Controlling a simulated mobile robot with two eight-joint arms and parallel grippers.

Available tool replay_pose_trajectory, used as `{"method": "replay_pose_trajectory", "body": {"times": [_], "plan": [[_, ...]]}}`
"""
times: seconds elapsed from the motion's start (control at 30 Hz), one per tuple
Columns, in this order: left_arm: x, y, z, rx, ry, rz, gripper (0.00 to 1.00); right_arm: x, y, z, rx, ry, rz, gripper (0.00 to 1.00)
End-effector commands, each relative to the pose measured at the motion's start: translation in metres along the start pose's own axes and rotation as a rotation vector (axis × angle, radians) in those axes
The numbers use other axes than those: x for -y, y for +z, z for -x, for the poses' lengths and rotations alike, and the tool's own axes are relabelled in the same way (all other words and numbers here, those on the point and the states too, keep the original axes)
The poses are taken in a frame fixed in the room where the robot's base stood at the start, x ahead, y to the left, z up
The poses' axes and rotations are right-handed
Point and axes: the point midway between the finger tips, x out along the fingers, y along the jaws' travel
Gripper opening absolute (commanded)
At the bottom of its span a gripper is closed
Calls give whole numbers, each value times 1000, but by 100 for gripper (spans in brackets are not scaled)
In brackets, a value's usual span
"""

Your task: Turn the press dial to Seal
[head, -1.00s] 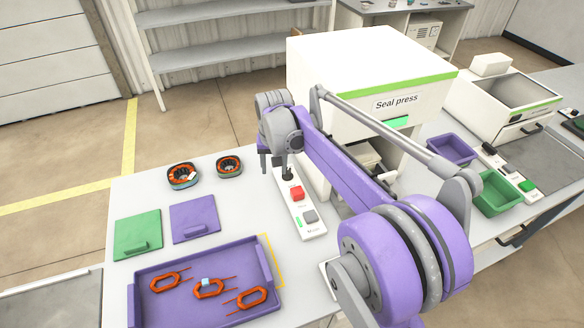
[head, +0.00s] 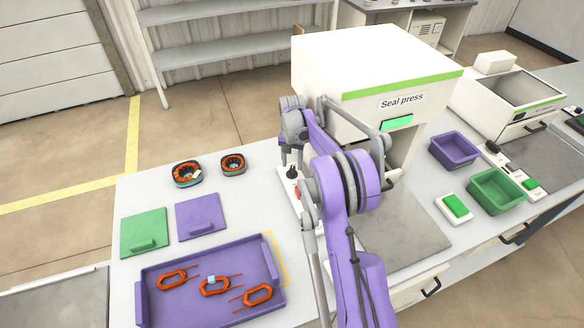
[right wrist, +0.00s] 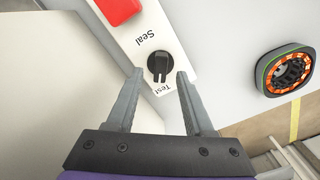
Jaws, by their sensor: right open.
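The Seal press (head: 375,75) is a white box with a green stripe. Its white control strip (right wrist: 175,40) carries the black dial (right wrist: 159,65), which also shows in the head view (head: 291,172). In the right wrist view, "Seal" is printed on the red button's side of the dial and "Test" on the opposite side. In the head view this gripper (head: 291,157) hangs over the dial. My left gripper is not in view.
A red button (right wrist: 119,10) sits near the dial. Two wound rings (head: 187,173) stand left of the strip. A purple tray (head: 165,300) with orange coils, green and purple lids (head: 145,232), and a green-button box (head: 455,208) are on the table.

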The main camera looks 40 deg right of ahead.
Motion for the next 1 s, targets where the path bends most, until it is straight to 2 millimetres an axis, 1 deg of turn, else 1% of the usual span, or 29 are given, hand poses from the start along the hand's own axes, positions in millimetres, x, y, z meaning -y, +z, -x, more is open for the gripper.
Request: {"method": "replay_pose_trajectory", "body": {"times": [0.03,0.1,0.2,0.3,0.53,0.57,0.6,0.67,0.7,0.83,0.87,1.0], "plan": [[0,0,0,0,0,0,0,0,0,-8,0,0,0,52],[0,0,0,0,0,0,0,0,0,-16,0,0,1,52],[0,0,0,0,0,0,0,0,0,-24,0,0,1,52],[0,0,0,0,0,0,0,0,0,-28,0,0,1,52],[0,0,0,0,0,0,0,0,0,-28,-1,0,1,52],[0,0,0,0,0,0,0,0,0,-28,-1,0,1,51],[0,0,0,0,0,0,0,0,0,-28,-1,0,1,44],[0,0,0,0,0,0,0,0,0,-28,-1,0,1,33],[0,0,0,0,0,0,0,0,0,-28,-1,0,1,26],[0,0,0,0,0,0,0,0,0,-28,0,0,1,2],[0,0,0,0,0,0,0,0,0,-28,0,0,1,0],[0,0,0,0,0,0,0,0,0,-28,-1,0,1,0]]}}
